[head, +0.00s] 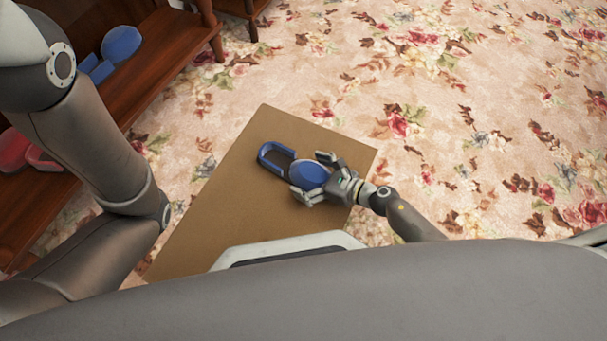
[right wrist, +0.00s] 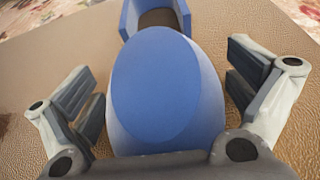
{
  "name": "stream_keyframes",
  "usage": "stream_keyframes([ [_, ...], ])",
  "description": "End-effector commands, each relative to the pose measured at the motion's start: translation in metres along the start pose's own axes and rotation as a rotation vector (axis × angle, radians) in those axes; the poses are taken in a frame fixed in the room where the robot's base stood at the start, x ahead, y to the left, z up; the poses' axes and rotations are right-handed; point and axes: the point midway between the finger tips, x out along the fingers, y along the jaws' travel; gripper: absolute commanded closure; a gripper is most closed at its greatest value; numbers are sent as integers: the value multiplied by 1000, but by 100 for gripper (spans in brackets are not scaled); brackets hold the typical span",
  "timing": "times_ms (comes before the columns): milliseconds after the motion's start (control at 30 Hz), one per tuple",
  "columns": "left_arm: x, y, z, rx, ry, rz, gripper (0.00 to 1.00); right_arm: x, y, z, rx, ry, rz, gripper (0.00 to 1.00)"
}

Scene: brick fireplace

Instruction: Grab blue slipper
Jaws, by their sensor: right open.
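A blue slipper (head: 309,173) lies on a tan mat (head: 215,215) on the floor, its open loop end toward the upper left. My right gripper (head: 308,174) is open at its rounded end, with one finger on either side. In the right wrist view the blue slipper (right wrist: 165,90) fills the middle between the two spread fingers of the right gripper (right wrist: 165,95). Gaps show between the upper finger pads and the slipper; contact lower down is hard to tell. My left arm comes in from the left, but its gripper is not visible.
A wooden shelf (head: 165,45) stands at upper left. It holds another blue slipper (head: 121,44) and red slippers (head: 14,150). My left arm passes in front of the shelf. The floral carpet (head: 480,120) to the right is clear.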

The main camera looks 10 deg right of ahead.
Motion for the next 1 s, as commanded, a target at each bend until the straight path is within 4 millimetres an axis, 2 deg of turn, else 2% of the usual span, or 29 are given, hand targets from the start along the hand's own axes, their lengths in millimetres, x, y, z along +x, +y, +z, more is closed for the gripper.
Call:
stream_keyframes([
  [267, -1, 0, 0, 0, 0, 0, 60, 4, 0, 1, 0, 0, -1, 0],
  [667, -1, 0, 0, 0, 0, 0, 60, 4, 0, 1, 0, 0, -1, 50],
  [1000, 0, 0, 0, 0, 0, 0, 60, 3, -3, 4, 0, -1, -1, 50],
])
